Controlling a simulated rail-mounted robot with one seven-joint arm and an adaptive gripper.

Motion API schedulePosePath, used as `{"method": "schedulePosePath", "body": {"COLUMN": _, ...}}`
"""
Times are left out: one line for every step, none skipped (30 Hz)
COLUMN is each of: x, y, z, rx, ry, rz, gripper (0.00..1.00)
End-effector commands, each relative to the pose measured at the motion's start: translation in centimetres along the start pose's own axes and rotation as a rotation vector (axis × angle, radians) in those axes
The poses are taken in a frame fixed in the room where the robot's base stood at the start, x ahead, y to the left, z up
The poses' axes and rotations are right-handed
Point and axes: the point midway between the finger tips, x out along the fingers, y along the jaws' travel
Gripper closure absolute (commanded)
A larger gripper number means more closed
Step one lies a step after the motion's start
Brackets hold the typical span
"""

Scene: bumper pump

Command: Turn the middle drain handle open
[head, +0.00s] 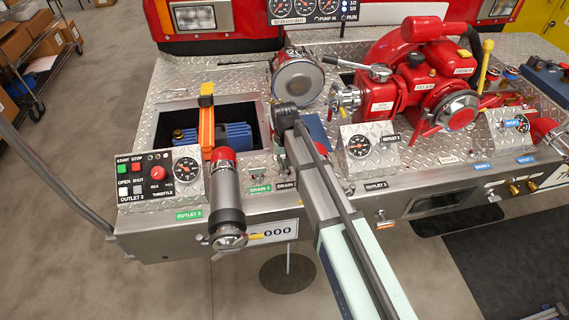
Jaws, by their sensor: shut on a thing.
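My arm reaches in from the bottom of the head view to the middle of the pump deck. My gripper (287,116) shows as a dark end pointing down at the deck, just in front of the round capped inlet (299,80). Its fingertips are hidden by the arm. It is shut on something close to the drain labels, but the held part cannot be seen. A green drain label (260,188) and a black drain label (287,185) sit on the front ledge left of my arm. The middle drain handle is not clearly visible, and its angle cannot be told.
A grey outlet pipe with a red collar (225,190) juts forward at left. A gauge box (367,147) stands close to the right of my arm. A red pump (420,85) fills the right. An orange-handled lever (206,115) rises over the deck opening.

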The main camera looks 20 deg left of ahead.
Motion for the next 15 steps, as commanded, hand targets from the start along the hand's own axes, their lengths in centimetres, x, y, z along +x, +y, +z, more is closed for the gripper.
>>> {"method": "schedulePosePath", "body": {"x": 0.05, "y": 0.01, "z": 0.04, "rx": -0.011, "ry": 0.000, "rz": 0.000, "gripper": 1.00}}
{"method": "schedulePosePath", "body": {"x": 0.05, "y": 0.01, "z": 0.03, "rx": -0.016, "ry": -0.001, "rz": 0.000, "gripper": 1.00}}
{"method": "schedulePosePath", "body": {"x": 0.05, "y": 0.01, "z": 0.03, "rx": -0.024, "ry": -0.001, "rz": 0.000, "gripper": 1.00}}
{"method": "schedulePosePath", "body": {"x": 0.04, "y": 0.01, "z": 0.03, "rx": -0.028, "ry": -0.001, "rz": 0.000, "gripper": 1.00}}
{"method": "schedulePosePath", "body": {"x": 0.04, "y": 0.01, "z": 0.04, "rx": -0.031, "ry": -0.001, "rz": 0.000, "gripper": 1.00}}
{"method": "schedulePosePath", "body": {"x": 0.04, "y": 0.01, "z": 0.04, "rx": -0.034, "ry": -0.001, "rz": 0.000, "gripper": 1.00}}
{"method": "schedulePosePath", "body": {"x": 0.04, "y": 0.01, "z": 0.04, "rx": -0.036, "ry": -0.001, "rz": 0.000, "gripper": 1.00}}
{"method": "schedulePosePath", "body": {"x": 0.04, "y": 0.01, "z": 0.04, "rx": -0.037, "ry": -0.001, "rz": 0.000, "gripper": 1.00}}
{"method": "schedulePosePath", "body": {"x": 0.04, "y": 0.01, "z": 0.04, "rx": -0.038, "ry": -0.001, "rz": 0.000, "gripper": 1.00}}
{"method": "schedulePosePath", "body": {"x": 0.04, "y": 0.01, "z": 0.04, "rx": -0.038, "ry": -0.001, "rz": 0.000, "gripper": 1.00}}
{"method": "schedulePosePath", "body": {"x": 0.04, "y": 0.01, "z": 0.04, "rx": -0.038, "ry": -0.001, "rz": 0.000, "gripper": 1.00}}
{"method": "schedulePosePath", "body": {"x": 0.04, "y": 0.01, "z": 0.04, "rx": -0.038, "ry": -0.001, "rz": 0.000, "gripper": 1.00}}
{"method": "schedulePosePath", "body": {"x": 0.04, "y": 0.01, "z": 0.04, "rx": -0.038, "ry": -0.001, "rz": 0.000, "gripper": 1.00}}
{"method": "schedulePosePath", "body": {"x": 0.04, "y": 0.00, "z": 0.04, "rx": -0.038, "ry": -0.001, "rz": 0.000, "gripper": 1.00}}
{"method": "schedulePosePath", "body": {"x": 0.04, "y": 0.00, "z": 0.04, "rx": -0.038, "ry": -0.001, "rz": 0.000, "gripper": 1.00}}
